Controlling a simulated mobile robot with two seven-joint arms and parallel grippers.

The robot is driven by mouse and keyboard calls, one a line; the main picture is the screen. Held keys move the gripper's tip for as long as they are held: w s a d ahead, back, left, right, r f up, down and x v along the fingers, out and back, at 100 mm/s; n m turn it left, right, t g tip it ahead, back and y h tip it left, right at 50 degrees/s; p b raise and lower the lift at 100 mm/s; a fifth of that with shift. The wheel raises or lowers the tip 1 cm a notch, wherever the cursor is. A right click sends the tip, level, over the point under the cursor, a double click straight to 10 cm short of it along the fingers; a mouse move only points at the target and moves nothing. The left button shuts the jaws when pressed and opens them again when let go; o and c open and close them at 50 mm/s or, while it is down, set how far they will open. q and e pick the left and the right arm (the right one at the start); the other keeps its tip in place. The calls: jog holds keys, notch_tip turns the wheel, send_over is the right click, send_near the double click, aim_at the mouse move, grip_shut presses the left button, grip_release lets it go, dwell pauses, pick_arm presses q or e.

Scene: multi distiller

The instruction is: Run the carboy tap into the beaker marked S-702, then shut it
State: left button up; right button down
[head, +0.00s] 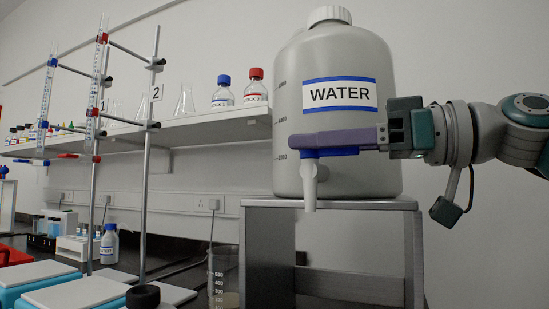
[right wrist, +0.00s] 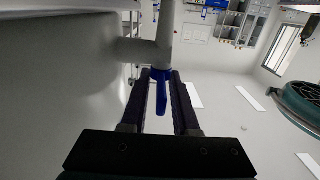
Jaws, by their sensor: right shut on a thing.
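The grey carboy (head: 345,125) with a WATER label stands on a metal stand (head: 330,204). Its white tap (head: 309,190) points down at the front, with no stream visible below the spout. My right gripper (head: 310,143) reaches in from the right and is shut on the blue tap lever (head: 335,151). In the right wrist view the lever (right wrist: 161,95) lies between the two fingers. A graduated glass beaker (head: 223,268) is lower left of the tap, cut off by the bottom edge; no S-702 mark is readable. My left gripper is not in view.
Clamp stands with burettes (head: 103,80) rise at the left. A shelf (head: 200,127) holds flasks and capped bottles (head: 223,95). A blue-capped bottle (head: 109,245) and white-topped blue boxes (head: 75,293) are on the bench. Space left of the tap spout is open.

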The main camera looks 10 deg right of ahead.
jog(key=c, duration=1)
grip_release()
jog(key=shift+o, duration=0.2)
jog(key=b+v, duration=0.1)
jog(key=v, duration=0.9)
jog(key=shift+b, duration=0.4)
jog(key=shift+a, duration=0.1)
